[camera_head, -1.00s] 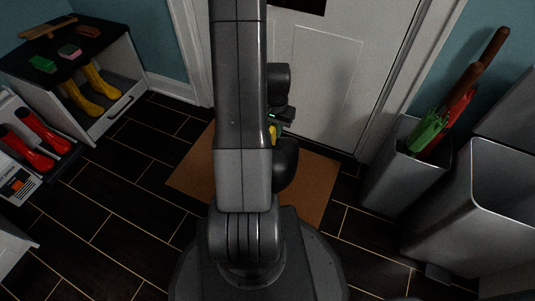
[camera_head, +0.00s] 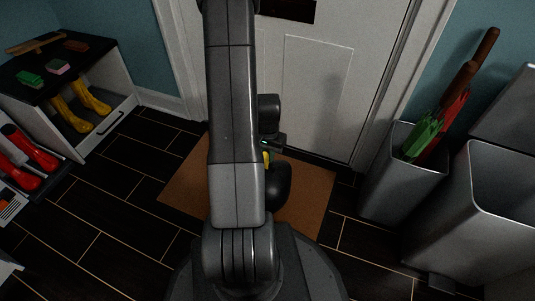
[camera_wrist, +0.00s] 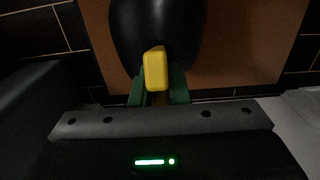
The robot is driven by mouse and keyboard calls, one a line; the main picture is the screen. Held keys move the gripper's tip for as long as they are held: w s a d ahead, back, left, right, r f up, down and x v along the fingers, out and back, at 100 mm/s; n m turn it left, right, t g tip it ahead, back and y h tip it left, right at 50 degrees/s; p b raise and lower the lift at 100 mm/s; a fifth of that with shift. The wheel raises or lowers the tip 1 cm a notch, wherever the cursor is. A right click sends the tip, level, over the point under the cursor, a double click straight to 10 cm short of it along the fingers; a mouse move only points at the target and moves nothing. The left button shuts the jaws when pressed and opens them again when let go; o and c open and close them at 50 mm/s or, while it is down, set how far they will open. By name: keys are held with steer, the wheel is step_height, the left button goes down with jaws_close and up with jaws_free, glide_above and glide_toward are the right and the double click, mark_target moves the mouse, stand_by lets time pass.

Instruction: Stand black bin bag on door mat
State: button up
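The black bin bag (camera_head: 277,186) shows as a dark rounded shape partly hidden behind my arm, over the brown door mat (camera_head: 308,198). In the wrist view the bag (camera_wrist: 158,35) hangs beyond my gripper (camera_wrist: 158,92), with its yellow tie (camera_wrist: 156,68) between the two green fingertips. The fingers look closed on the tie. The mat (camera_wrist: 240,60) fills the background behind the bag. I cannot tell whether the bag's bottom touches the mat. In the head view my gripper (camera_head: 268,150) is mostly hidden by my arm.
A white door (camera_head: 318,95) stands just behind the mat. A grey umbrella stand (camera_head: 392,185) and a larger grey bin (camera_head: 480,225) are at the right. A shoe bench (camera_head: 110,125) with yellow boots is at the left. Dark floor tiles lie bare left of the mat.

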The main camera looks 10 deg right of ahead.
steer(key=o, duration=0.4)
steer(key=shift+r, duration=0.1)
step_height(320, 180, up, 12)
steer(key=p, duration=0.5)
steer(key=shift+r, duration=0.1)
